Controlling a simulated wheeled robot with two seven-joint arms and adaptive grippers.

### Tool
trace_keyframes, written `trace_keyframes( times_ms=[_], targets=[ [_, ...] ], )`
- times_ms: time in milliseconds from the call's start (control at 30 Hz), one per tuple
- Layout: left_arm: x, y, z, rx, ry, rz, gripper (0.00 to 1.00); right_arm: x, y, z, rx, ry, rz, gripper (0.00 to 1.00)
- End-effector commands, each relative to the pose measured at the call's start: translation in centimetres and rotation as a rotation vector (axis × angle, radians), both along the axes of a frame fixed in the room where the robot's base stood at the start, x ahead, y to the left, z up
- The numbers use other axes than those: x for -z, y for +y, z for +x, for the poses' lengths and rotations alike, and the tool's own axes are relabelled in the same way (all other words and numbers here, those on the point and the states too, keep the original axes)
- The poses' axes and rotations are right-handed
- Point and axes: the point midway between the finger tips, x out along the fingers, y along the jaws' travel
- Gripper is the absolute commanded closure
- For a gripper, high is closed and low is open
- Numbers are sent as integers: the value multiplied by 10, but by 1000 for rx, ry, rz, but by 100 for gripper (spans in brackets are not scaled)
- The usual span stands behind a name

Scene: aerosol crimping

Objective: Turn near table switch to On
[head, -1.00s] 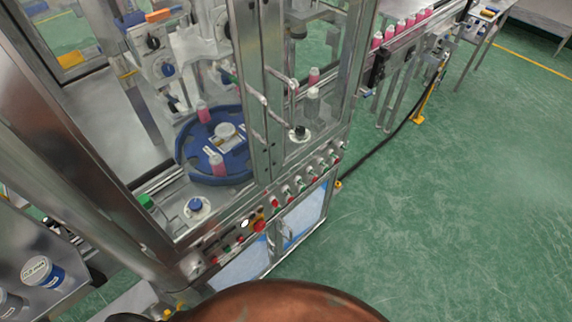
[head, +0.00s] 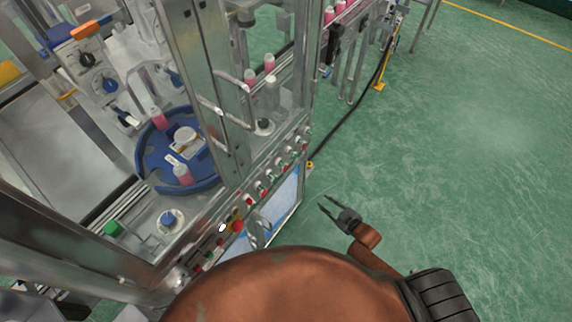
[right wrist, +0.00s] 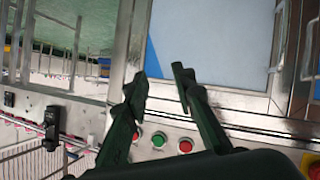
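The machine's front control panel (head: 262,190) carries a row of small red, green and other switches and buttons. I cannot read its labels or tell which one is the near table switch. A red knob (head: 237,226) and a pale round button (head: 221,228) sit toward its near end. My right gripper (head: 326,205) is open and empty, over the floor right of the panel and apart from it. In the right wrist view, its two fingers (right wrist: 159,72) are spread, with red (right wrist: 185,146) and green (right wrist: 158,139) buttons behind them. My left gripper is not in view.
Behind the metal-framed guard, a blue round table (head: 150,158) holds pink bottles (head: 182,174). A metal door frame (head: 205,80) stands upright above the panel. A black cable (head: 350,128) runs along the floor. The green floor at right is clear.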

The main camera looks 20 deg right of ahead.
Motion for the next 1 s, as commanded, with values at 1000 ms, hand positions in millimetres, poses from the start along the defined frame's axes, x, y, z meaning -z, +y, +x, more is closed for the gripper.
trace_keyframes(
  times_ms=[1000],
  targets=[
    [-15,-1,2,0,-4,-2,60,-233,156,94,-339,-437,110,76]
  ],
)
